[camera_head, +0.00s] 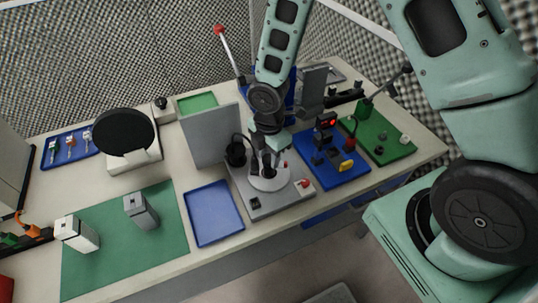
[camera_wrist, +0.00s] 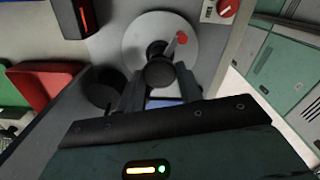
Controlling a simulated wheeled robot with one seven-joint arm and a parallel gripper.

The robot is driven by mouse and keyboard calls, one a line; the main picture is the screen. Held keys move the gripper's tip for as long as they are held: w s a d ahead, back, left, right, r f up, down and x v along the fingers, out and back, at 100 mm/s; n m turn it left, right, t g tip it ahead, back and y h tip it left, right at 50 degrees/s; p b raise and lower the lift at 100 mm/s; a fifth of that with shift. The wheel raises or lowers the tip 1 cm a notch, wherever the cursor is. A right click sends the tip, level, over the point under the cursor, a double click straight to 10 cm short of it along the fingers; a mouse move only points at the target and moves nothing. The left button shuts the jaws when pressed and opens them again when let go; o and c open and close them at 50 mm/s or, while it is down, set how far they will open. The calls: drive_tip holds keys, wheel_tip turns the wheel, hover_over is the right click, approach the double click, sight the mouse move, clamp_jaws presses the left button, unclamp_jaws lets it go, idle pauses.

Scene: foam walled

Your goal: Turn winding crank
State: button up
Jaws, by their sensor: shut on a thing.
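The winding crank sits on a grey machine base (camera_head: 250,202) near the front edge of the bench. Its pale round disc (camera_head: 268,182) also shows in the wrist view (camera_wrist: 138,38), with a small red peg (camera_wrist: 180,40) on it. My gripper (camera_head: 268,170) points down over the disc. In the wrist view my gripper (camera_wrist: 160,82) has its two dark fingers closed on either side of a round black crank knob (camera_wrist: 159,72). The fingers partly hide the disc's lower edge. How far the crank is turned cannot be told.
A black cylinder (camera_head: 235,152) stands left of the disc, and a red knob (camera_head: 304,184) sits on the base's right. A grey upright panel (camera_head: 208,137) stands behind. A blue board with devices (camera_head: 345,178) is close on the right. An empty blue tray (camera_head: 213,213) lies left.

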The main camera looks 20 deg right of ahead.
drive_tip(key=shift+m+b, duration=0.85)
drive_tip(key=shift+m, duration=1.75)
drive_tip(key=shift+m+b, duration=0.8)
drive_tip(key=shift+m, duration=1.9)
drive_tip(key=shift+m+b, duration=0.6)
drive_tip(key=shift+m, duration=4.6)
drive_tip(key=shift+m+p, duration=0.5)
drive_tip(key=shift+m, duration=2.1)
drive_tip(key=shift+r+m+p, duration=0.1)
drive_tip(key=shift+m+p, duration=0.95)
drive_tip(key=shift+m, duration=1.65)
drive_tip(key=shift+m+p, duration=1.3)
drive_tip(key=shift+m, duration=1.3)
drive_tip(key=shift+m+p, duration=1.1)
drive_tip(key=shift+m, duration=0.9)
drive_tip(key=shift+m+p, duration=0.3)
drive_tip(key=shift+m, duration=0.4)
